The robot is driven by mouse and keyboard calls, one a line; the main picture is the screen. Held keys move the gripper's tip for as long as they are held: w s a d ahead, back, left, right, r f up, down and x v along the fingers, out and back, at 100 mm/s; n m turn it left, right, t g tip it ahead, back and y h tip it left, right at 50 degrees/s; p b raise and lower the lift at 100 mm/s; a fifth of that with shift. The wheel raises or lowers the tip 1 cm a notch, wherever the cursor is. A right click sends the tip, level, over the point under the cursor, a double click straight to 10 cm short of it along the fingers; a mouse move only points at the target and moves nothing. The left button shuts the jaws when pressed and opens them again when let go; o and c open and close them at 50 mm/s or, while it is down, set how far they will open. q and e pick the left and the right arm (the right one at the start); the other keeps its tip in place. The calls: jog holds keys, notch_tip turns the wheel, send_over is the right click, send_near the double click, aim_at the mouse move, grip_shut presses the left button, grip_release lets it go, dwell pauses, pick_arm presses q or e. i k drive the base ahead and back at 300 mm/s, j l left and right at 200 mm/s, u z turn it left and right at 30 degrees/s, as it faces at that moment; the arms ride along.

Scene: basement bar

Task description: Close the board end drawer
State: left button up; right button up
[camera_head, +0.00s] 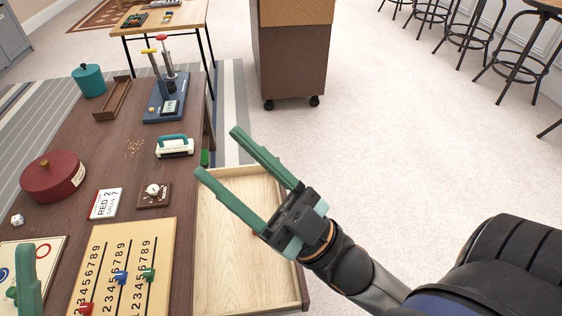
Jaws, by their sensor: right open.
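The drawer (232,262) is pulled out from the right side of the dark wooden table (110,214). Of my left gripper, a green finger (28,284) shows at the lower left corner, over a game board.
On the tabletop are a red round box (52,177), a number board (124,268), a dial box (153,194), a white card (105,203) and a teal-handled device (175,146). A wheeled cabinet (290,55) stands beyond.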

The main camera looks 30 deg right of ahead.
aim_at(237, 273)
jog(key=k+l+z, duration=0.1)
jog(key=l, duration=0.3)
jog(key=k+l+z, duration=0.15)
jog(key=l, duration=0.25)
jog(key=k+l+z, duration=0.1)
jog(key=l, duration=0.3)
jog(key=l+u, duration=0.1)
jog(key=u, duration=0.55)
jog(key=i, duration=0.05)
